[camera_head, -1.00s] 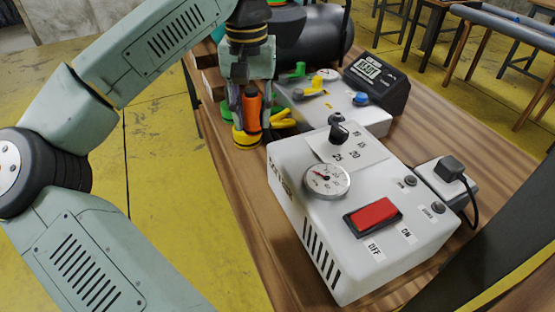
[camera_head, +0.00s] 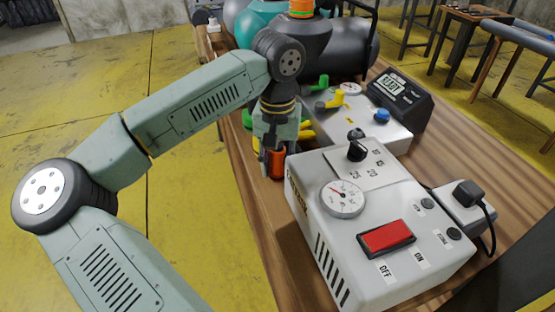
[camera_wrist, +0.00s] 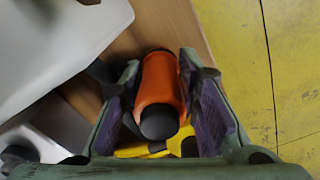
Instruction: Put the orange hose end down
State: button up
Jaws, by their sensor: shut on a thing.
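The orange hose end (camera_wrist: 158,85) with a black tip sits between the two finger pads of my gripper (camera_wrist: 165,100) in the wrist view. In the head view my gripper (camera_head: 273,162) points down beside the white pump box, with the orange hose end (camera_head: 276,164) between its fingers, low over the wooden table. The gripper is shut on it. Whether its lower end touches the table cannot be told.
A white box with a gauge and red switch (camera_head: 398,236) stands close to the right of my gripper. Behind it is a white unit with green and yellow valves (camera_head: 350,118). The wooden table (camera_head: 250,183) has a narrow bare strip at its left edge. Yellow parts (camera_wrist: 150,148) lie near the hose end.

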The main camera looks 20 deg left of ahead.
jog(key=shift+f, duration=0.15)
jog(key=o, duration=1.2)
notch_tip(320, 180, up, 12)
jog(key=shift+r+b, duration=0.2)
jog(key=shift+b, duration=0.3)
jog(key=shift+d, duration=0.1)
